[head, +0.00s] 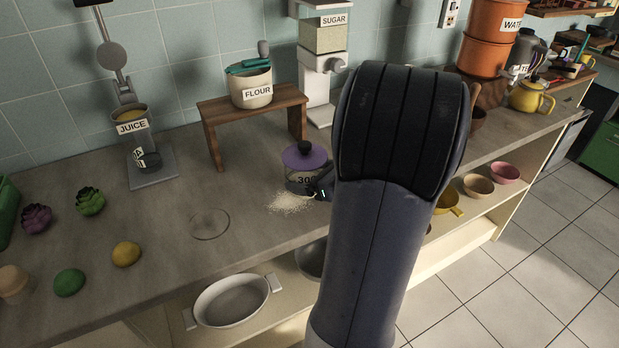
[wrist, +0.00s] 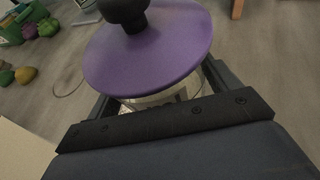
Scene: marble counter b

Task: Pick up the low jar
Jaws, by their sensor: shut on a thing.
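The low jar is a clear glass jar with a purple lid (head: 305,155) and a black knob; part of a number label shows on its front. It is on or just above the counter in front of the wooden stand; I cannot tell if it touches. My gripper (head: 323,187) is at its right side, mostly hidden behind my arm in the head view. In the wrist view the purple lid (wrist: 150,55) fills the upper middle, and the dark fingers (wrist: 158,92) are shut on the glass body below it.
Pale grains (head: 290,202) lie beside the jar, and a thin ring (head: 210,224) marks the counter to the left. The wooden stand (head: 251,102) holds a flour pot (head: 250,90). A juicer (head: 140,140) stands left. The counter between is mostly clear.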

